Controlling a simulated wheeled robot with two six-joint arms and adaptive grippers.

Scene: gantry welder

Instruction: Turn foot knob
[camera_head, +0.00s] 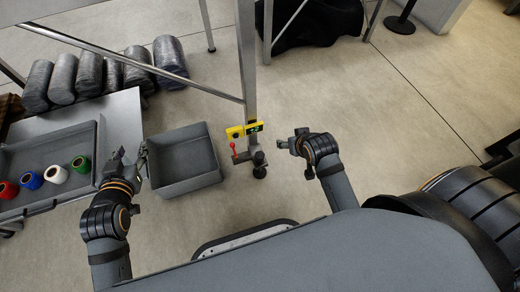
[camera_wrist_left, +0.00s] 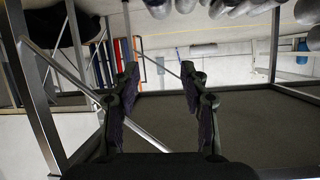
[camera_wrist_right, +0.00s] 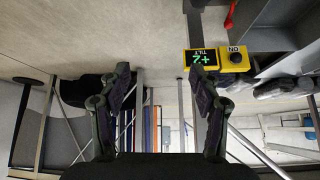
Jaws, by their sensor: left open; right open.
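The foot knob (camera_head: 260,158) is a small dark knob at the bottom of the gantry's metal leg (camera_head: 247,60) in the head view. Just above it on the leg is a yellow display box (camera_head: 254,128) with green characters, which also shows in the right wrist view (camera_wrist_right: 202,59) reading a 2 and TILT. My right gripper (camera_head: 286,143) is open and empty, to the right of the knob and apart from it. My left gripper (camera_head: 130,157) is open and empty at the left, over the edge of the grey bin. The knob is not clear in either wrist view.
A yellow button box (camera_head: 235,132) and a red lever (camera_head: 233,148) sit beside the leg. A grey bin (camera_head: 183,188) stands left of it. A tray (camera_head: 50,140) with coloured spools is farther left.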

